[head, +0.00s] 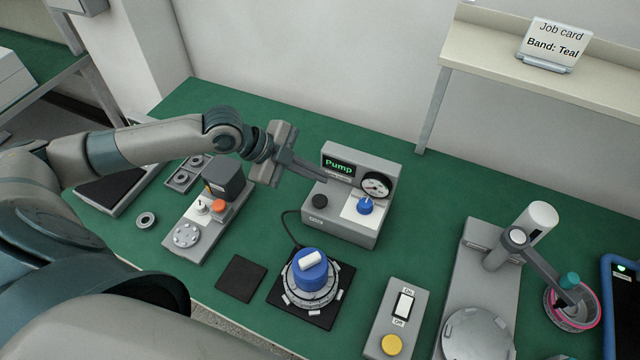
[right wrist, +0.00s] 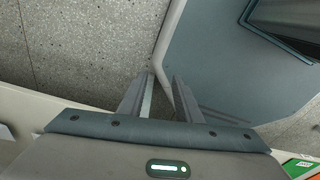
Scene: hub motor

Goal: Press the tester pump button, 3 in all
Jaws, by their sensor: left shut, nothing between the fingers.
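The grey tester (head: 340,228) stands at the back of the green bench in the head view. Its display reads "Pump". On it are a black round button (head: 319,201), a blue knob (head: 365,206) and a round gauge (head: 376,185). My left gripper (head: 321,178) is shut and empty, its fingertips just above and behind the black button in the picture; I see no clear contact. My right gripper (right wrist: 163,78) shows only in the right wrist view, its fingers apart with nothing between them.
A blue-topped hub motor (head: 310,272) sits on a black pad in front of the tester, a cable running behind it. An On/Off switch box (head: 398,318) and a lever press (head: 484,272) stand to the right. A grey fixture (head: 207,213) stands left.

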